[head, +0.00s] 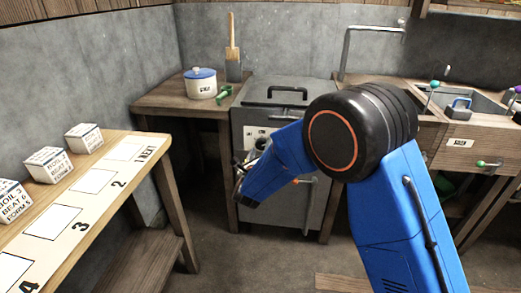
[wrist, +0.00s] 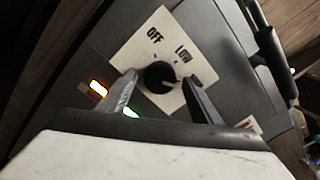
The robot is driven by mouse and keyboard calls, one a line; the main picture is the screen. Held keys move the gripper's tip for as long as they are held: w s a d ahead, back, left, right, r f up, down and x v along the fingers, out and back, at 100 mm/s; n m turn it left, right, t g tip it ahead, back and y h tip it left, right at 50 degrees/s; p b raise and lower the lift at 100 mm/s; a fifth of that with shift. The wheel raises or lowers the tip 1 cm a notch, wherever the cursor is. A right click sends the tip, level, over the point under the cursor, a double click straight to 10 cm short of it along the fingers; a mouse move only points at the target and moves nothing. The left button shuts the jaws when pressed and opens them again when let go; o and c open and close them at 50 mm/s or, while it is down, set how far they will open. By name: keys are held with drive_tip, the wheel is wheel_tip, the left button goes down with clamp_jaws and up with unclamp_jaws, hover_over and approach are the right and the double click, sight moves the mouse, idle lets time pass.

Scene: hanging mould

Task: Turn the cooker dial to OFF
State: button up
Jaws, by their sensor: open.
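The black round cooker dial (wrist: 160,77) sits on a white plate (wrist: 143,50) on the dark cooker front. The plate reads OFF at its upper left and LOW to the right; another marking is partly hidden by the right finger. A small pale mark shows at the dial's lower right, away from OFF. My gripper (wrist: 158,74) is open, its fingers on either side of the dial; I cannot tell whether they touch it.
An orange light (wrist: 98,88) and a green light (wrist: 130,112) glow near the left finger. A wooden bench (head: 100,175) with cards is at left, a sink counter (head: 460,128) at right.

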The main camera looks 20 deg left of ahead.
drive_tip(key=c, duration=1.1)
drive_tip(key=shift+o, duration=0.2)
drive_tip(key=shift+n, duration=0.4)
drive_tip(key=n, duration=0.4)
drive_tip(key=shift+n, duration=0.3)
drive_tip(key=n, duration=1.1)
drive_tip(key=shift+n, duration=0.4)
drive_tip(key=n, duration=0.6)
drive_tip(key=shift+n, duration=0.4)
